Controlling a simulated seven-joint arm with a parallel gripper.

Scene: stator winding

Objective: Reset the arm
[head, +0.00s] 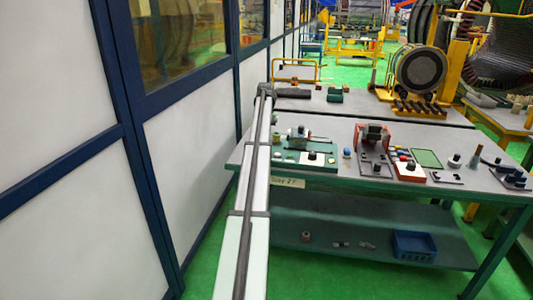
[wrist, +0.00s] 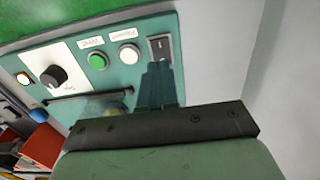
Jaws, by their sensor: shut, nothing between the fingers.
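My gripper (wrist: 158,70) shows in the wrist view with its teal fingers together and nothing between them. The fingertips lie over the lower part of a black rocker switch (wrist: 160,46) on a green control panel (wrist: 140,22). I cannot tell whether they touch it. Left of the switch are a white button (wrist: 129,54), a green button (wrist: 97,61) and a black knob (wrist: 54,76) on a white plate. I cannot make out the gripper in the head view.
A grey workbench (head: 345,128) in the head view holds several small parts and fixtures. A red-orange block (head: 410,172) and a green mat (head: 427,158) lie on its right half. A lower shelf (head: 340,225) carries a blue crate (head: 414,246). A blue-framed wall (head: 178,135) stands left.

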